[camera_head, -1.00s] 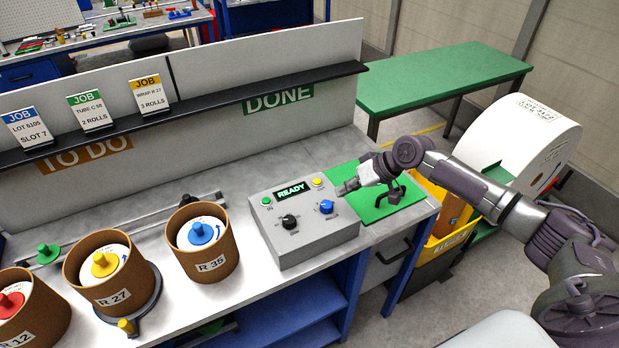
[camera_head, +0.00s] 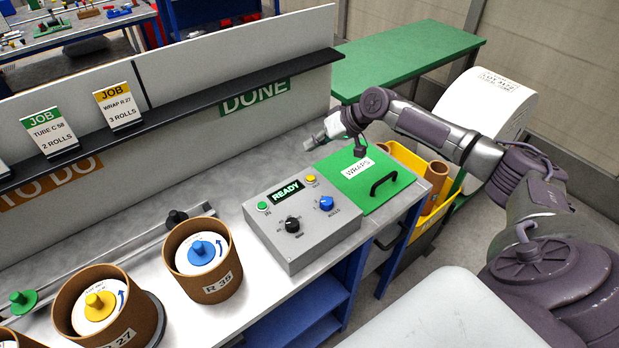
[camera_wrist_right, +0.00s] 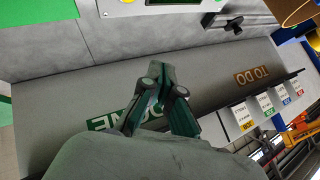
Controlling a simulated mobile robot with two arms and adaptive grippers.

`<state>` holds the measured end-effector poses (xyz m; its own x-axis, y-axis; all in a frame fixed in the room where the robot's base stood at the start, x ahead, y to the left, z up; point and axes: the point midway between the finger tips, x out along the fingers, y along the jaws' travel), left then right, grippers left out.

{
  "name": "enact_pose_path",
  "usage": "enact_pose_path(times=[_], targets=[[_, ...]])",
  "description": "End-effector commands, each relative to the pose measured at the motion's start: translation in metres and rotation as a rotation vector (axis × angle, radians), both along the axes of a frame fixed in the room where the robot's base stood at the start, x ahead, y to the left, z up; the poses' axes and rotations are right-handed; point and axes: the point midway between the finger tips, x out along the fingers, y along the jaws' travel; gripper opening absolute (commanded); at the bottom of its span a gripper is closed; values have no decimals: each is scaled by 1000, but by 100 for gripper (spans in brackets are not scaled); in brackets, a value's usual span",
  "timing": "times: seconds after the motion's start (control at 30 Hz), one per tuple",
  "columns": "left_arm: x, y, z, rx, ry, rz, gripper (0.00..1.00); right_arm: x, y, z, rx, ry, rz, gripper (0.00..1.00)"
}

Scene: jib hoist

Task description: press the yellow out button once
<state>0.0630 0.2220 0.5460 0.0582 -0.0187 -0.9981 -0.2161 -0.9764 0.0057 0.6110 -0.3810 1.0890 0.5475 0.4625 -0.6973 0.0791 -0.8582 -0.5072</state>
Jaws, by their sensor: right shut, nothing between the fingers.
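The yellow OUT button (camera_head: 311,179) is at the back right of the top of the grey control box (camera_head: 318,245), right of the lit READY display (camera_head: 286,191). My right gripper (camera_head: 310,144) is shut and empty, and shows behind the button in the head view, apart from it. The wrist view shows the shut fingertips (camera_wrist_right: 158,68) over the grey bench, with a cut-off part of the box and the yellow button (camera_wrist_right: 127,2) at its top edge. My left gripper is not in view.
The box also has a green IN button (camera_head: 262,206), a black knob (camera_head: 292,224) and a blue knob (camera_head: 326,203). The bench behind the box is clear.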

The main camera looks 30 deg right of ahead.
Motion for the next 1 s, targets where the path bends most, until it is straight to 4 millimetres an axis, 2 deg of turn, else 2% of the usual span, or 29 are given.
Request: enact_pose_path(times=[0.17,0.3,0.47,0.6,0.77,1.0], targets=[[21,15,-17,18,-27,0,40,0,0,-19,-1,0,-1,0],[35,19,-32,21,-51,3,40,0,-1,-39,-1,1,-2,0],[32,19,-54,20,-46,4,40,0,-1,-63,0,2,-1,0],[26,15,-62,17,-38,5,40,0,0,-78,0,1,0,0],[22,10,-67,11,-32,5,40,0,0,-84,0,-1,0,0],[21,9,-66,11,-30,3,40,0,0,-84,-1,0,1,0]])
